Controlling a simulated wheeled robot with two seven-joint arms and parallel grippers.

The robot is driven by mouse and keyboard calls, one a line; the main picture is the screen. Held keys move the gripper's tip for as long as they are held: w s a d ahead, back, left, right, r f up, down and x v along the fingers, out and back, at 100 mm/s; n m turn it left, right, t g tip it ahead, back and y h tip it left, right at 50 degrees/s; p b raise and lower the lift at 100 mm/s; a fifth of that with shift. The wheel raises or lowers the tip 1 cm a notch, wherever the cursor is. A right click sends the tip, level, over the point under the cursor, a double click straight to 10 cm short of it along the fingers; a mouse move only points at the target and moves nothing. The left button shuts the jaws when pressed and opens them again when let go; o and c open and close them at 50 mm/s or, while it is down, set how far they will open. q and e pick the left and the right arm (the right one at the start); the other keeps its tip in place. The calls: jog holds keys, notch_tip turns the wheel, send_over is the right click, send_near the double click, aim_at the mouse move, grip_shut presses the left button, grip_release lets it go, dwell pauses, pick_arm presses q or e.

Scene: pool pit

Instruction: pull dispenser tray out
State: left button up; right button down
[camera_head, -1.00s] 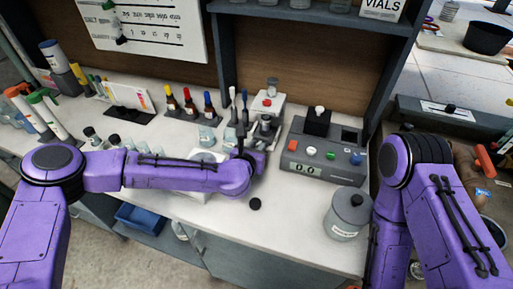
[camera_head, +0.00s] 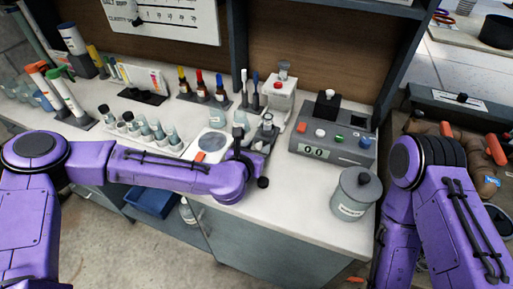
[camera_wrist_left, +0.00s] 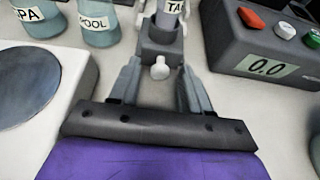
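The dispenser (camera_head: 281,92) is a white and grey stand on the counter, in front of the back board. Its grey tray (camera_head: 266,128) stands out toward the front and carries a labelled container (camera_wrist_left: 169,14). In the left wrist view the tray's front block (camera_wrist_left: 161,47) has a white knob (camera_wrist_left: 160,69). My left gripper (camera_wrist_left: 160,78) has its fingers on either side of the block, with the knob between them. In the head view my left gripper (camera_head: 243,148) is mostly hidden by its own wrist. My right gripper is out of view.
A grey meter (camera_head: 333,137) with coloured buttons is right of the tray. A lidded grey jar (camera_head: 354,194) and a small black cap (camera_head: 263,183) are near the front edge. Left are a round-plated device (camera_head: 211,146), a vial rack (camera_head: 137,129) and dropper bottles (camera_head: 201,88).

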pick_arm(q)
jog(key=shift+w, duration=0.1)
jog(key=shift+s, duration=0.2)
jog(key=b+v, duration=0.2)
jog(key=v, duration=0.8)
jog(key=shift+s+r+b, duration=0.1)
jog(key=shift+b, duration=0.2)
